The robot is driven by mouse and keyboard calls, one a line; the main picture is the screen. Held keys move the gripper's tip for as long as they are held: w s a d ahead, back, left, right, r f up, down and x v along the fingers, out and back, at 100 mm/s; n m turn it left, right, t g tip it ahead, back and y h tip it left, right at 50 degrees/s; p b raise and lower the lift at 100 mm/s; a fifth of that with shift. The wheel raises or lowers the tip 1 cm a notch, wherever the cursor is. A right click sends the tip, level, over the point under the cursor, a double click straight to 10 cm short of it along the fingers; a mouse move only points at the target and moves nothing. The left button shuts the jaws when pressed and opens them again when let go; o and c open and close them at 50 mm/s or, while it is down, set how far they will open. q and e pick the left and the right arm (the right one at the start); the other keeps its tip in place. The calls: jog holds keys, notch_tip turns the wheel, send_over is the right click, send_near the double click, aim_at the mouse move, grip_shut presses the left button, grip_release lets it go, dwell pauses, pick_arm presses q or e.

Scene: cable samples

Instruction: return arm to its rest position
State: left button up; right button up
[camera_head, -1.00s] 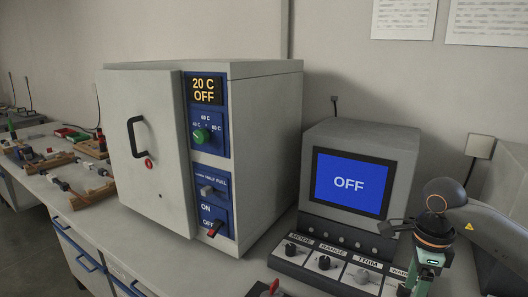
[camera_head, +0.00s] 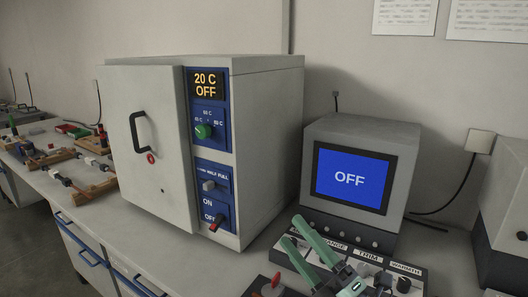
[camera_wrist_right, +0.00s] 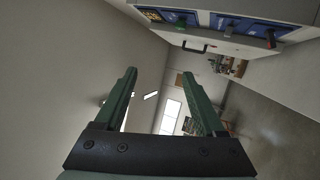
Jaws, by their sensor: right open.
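My right gripper (camera_head: 293,230) is low in the head view, in front of the control panel of the monitor unit. Its two green fingers point up and to the left, apart, with nothing between them. In the right wrist view the same gripper (camera_wrist_right: 156,74) is open and empty, with the room beyond its fingers. My left gripper is not in view.
A large grey oven (camera_head: 270,150) with its door closed reads 20 C OFF. A monitor (camera_head: 348,180) reading OFF stands right of it. A knobbed panel (camera_head: 385,270) lies before the monitor. Wooden cable fixtures (camera_head: 50,158) lie on the bench at left.

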jog(key=s+d+f+m+g+h, duration=0.2)
jog(key=d+f+m+g+h, duration=0.1)
jog(key=d+f+m+h, duration=1.2)
jog(key=s+f+m+g, duration=0.2)
jog(key=s+f, duration=0.1)
jog(key=s+f+m+g, duration=0.1)
jog(key=s+f+m, duration=0.1)
jog(key=s+f, duration=0.1)
jog(key=s+f+m+g, duration=0.2)
jog(key=s+f, duration=0.1)
jog(key=f, duration=0.2)
jog(key=shift+s+d+f+g, duration=0.1)
jog(key=shift+s+d+g, duration=0.1)
jog(key=shift+s+g, duration=0.15)
jog(key=s+f+m+g, duration=0.1)
jog(key=s+f+g, duration=0.2)
jog(key=s, duration=0.4)
jog(key=s+f+m+g, duration=0.2)
jog(key=s+g, duration=0.1)
jog(key=s, duration=0.3)
jog(key=w+a+f+t+y+p, duration=0.3)
jog(key=w+a+f+t+p, duration=0.1)
jog(key=w+t+p, duration=0.1)
jog(key=shift+a+f+t+p, duration=0.3)
jog(key=shift+t+p, duration=0.25)
jog(key=shift+p, duration=0.35)
jog(key=shift+o, duration=0.4)
jog(key=shift+n, duration=0.3)
